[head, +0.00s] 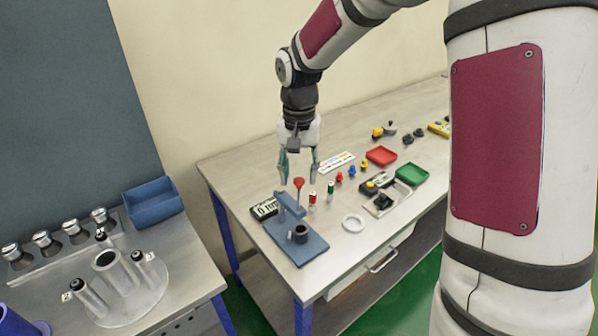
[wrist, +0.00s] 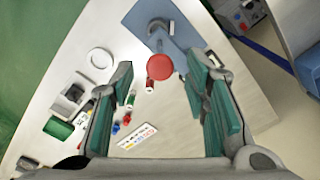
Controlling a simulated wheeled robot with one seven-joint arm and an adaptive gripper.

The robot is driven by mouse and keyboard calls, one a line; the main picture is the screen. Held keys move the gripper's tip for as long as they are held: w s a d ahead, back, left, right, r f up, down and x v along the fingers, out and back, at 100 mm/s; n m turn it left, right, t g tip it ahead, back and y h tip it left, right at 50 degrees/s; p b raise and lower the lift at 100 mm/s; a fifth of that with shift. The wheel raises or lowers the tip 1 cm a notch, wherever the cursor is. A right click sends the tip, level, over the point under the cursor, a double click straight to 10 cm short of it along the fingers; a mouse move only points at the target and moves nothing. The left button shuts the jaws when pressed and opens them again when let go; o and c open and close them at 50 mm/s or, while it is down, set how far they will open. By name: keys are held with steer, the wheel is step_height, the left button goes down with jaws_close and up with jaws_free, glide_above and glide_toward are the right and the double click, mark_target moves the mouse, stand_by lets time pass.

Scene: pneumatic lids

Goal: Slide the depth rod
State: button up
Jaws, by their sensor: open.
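A red round knob (head: 298,183) on a thin stem stands at the back of a blue stand (head: 312,249); I take it for the depth rod. A dark cup (head: 300,233) sits on the stand's base; the blue base (wrist: 187,33) also shows at the top of the wrist view. My gripper (head: 299,167) is open, pointing down, with its fingertips above the knob, one to either side. It appears empty.
A display box (head: 265,209) stands left of the stand. Small red and green cylinders (head: 330,190), a white ring (head: 353,222), a red tray (head: 381,156) and a green tray (head: 412,174) lie to the right.

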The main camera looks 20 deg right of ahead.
steer(key=shift+r, duration=0.1)
step_height(320, 180, up, 12)
stand_by(0.5)
steer(key=s+r+n+t, duration=0.1)
steer(key=s+n+t, duration=0.1)
steer(key=s, duration=1)
steer(key=s+r+n+t+b, duration=0.1)
steer(key=s+n+t, duration=0.2)
steer(key=s, duration=0.9)
steer(key=shift+r+t, duration=0.25)
steer(key=shift+t, duration=0.05)
